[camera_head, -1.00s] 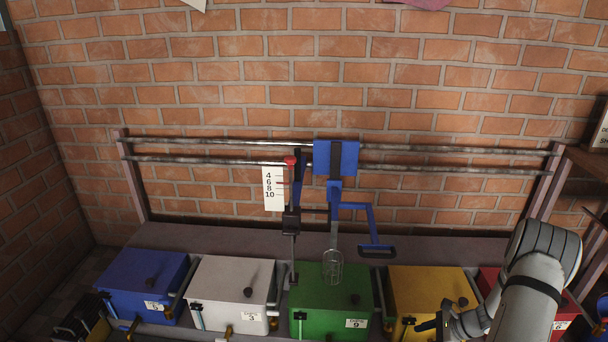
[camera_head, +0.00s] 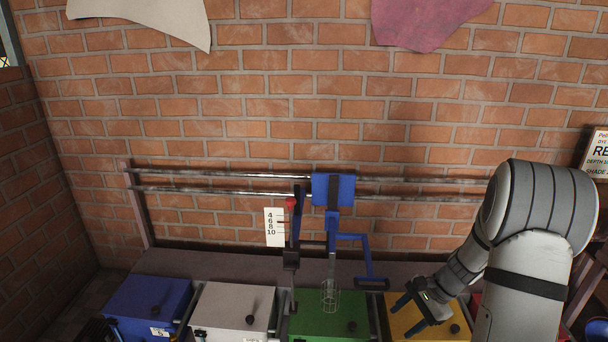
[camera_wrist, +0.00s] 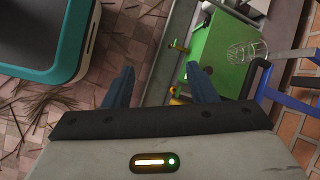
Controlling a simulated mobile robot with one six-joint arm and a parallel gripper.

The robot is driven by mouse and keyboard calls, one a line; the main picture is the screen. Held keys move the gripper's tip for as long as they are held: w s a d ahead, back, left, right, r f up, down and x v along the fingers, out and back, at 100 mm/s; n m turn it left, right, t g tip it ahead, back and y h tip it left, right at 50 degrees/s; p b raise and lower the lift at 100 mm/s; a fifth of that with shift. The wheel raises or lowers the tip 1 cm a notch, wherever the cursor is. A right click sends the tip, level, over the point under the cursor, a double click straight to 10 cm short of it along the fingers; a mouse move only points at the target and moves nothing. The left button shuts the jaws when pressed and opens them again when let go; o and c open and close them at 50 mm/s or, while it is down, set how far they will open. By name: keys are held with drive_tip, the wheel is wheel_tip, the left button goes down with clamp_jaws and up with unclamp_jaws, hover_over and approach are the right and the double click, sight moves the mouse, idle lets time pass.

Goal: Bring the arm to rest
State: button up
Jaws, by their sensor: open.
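My gripper (camera_head: 408,312) is open and empty, with its two dark blue fingers apart. In the head view it is at the lower right, over the yellow box (camera_head: 421,321). The wrist view shows the same gripper (camera_wrist: 160,88) with nothing between its fingers. My grey arm reaches in from the right edge of the head view and bends down to the gripper.
Blue (camera_head: 150,300), white (camera_head: 232,312) and green (camera_head: 318,317) boxes stand in a row. A blue carriage (camera_head: 320,190) with a wire basket (camera_head: 330,297) hangs from two rails (camera_head: 235,192). A teal-edged dark object (camera_wrist: 40,35) is upper left in the wrist view.

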drive_tip(key=s+a+r+n+h+p, duration=0.2)
drive_tip(key=s+a+r+n+p, duration=0.1)
drive_tip(key=r, duration=0.9)
drive_tip(key=s+a+r+n+t+h+p, duration=0.1)
drive_tip(key=s+r+n+p, duration=0.5)
drive_tip(key=r, duration=0.6)
drive_tip(key=s+a+r+n+t+h+p, duration=0.1)
drive_tip(key=s+a+r+n+h+p, duration=0.2)
drive_tip(key=s+a+r+p, duration=0.3)
drive_tip(key=s+r+n+p, duration=0.1)
drive_tip(key=s+r+p, duration=0.1)
drive_tip(key=s+r, duration=0.2)
wheel_tip(320, 180, up, 3)
drive_tip(key=shift+f+n, duration=0.2)
drive_tip(key=shift+n, duration=0.1)
drive_tip(key=shift+s, duration=0.1)
